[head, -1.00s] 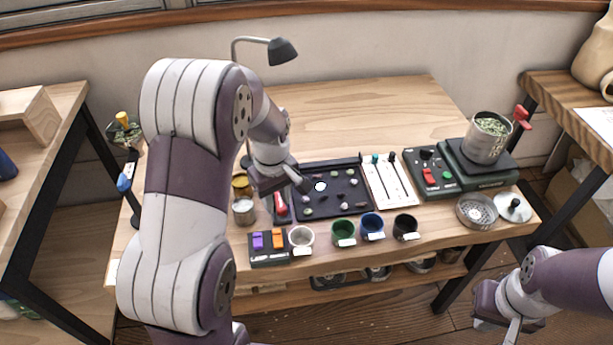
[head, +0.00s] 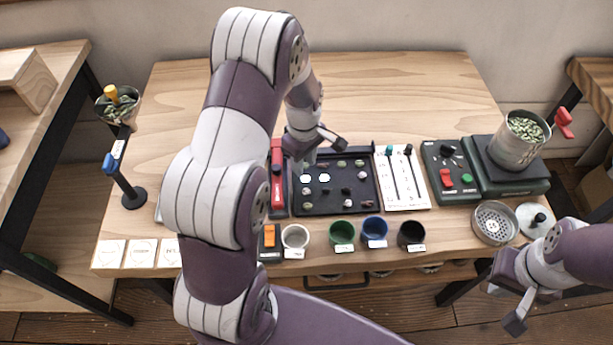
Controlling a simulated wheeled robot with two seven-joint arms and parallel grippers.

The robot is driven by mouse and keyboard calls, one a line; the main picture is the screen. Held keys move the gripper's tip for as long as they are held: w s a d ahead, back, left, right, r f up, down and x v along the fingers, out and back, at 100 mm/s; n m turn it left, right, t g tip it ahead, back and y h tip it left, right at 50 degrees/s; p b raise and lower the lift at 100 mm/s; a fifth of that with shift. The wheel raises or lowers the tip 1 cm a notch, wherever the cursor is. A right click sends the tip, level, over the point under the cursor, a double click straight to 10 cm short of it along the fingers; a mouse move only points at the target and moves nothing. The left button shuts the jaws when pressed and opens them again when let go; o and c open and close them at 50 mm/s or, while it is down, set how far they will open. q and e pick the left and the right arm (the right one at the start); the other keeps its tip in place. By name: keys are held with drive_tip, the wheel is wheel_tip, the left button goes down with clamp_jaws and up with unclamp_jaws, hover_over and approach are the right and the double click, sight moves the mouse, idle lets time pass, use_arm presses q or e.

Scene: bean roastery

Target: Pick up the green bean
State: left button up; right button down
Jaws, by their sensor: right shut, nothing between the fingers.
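The black sorting tray (head: 335,210) holds several small beans in green, white, brown and dark tones. Greenish beans lie near its back edge, one at the back middle (head: 341,163) and one to its right (head: 359,163). My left gripper (head: 312,163) is over the tray's back left part, above the beans. Its fingertips are hard to make out, and it hides part of that corner. My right gripper (head: 517,322) is shut and empty, off the table's front right, away from the tray.
Along the table's front stand a white cup (head: 295,237), a green cup (head: 342,233), a blue cup (head: 374,229) and a black cup (head: 411,234). A can of green beans (head: 517,145) sits on a scale at the right. A red tool (head: 277,170) lies left of the tray.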

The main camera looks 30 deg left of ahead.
sight(306, 177)
use_arm(q)
drive_tip(key=f, duration=0.4)
drive_tip(key=shift+d+f, duration=0.25)
clamp_jaws()
drive_tip(key=shift+r, duration=0.1)
drive_tip(key=r, duration=0.4)
drive_tip(key=shift+d+r, duration=0.2)
drive_tip(key=s+d+r, duration=0.3)
drive_tip(key=d+r, duration=0.3)
drive_tip(key=d, duration=0.5)
drive_tip(key=shift+r, duration=0.25)
